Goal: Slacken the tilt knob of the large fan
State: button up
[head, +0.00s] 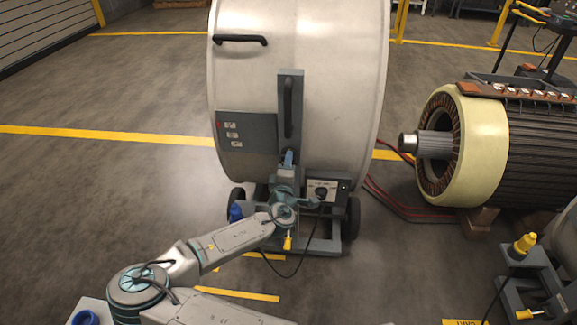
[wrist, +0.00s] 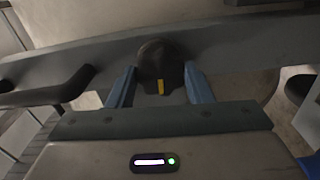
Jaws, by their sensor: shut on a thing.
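The large fan (head: 340,100) is a big pale drum on a wheeled frame, in the middle of the head view. Its tilt knob (wrist: 158,55) is dark and round with a yellow mark on its lower edge, and sits on a grey bar (wrist: 225,45) in the wrist view. My gripper (wrist: 159,72) has its two blue fingers on either side of the knob, shut on it. In the head view my gripper (head: 288,158) is at the lower end of the fan's upright grey bracket (head: 298,84); the knob is hidden there.
A black handle (head: 240,40) and a grey panel (head: 245,147) are on the drum. A control box (head: 342,187) with a dark knob sits low on the frame. The floor at left is clear.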

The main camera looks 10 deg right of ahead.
jog(key=n, duration=0.5)
jog(key=shift+n, duration=0.3)
dwell(0.4)
jog(key=o, duration=1)
jog(key=p+v, duration=0.1)
jog(key=v, duration=1.3)
jog(key=shift+d, duration=0.1)
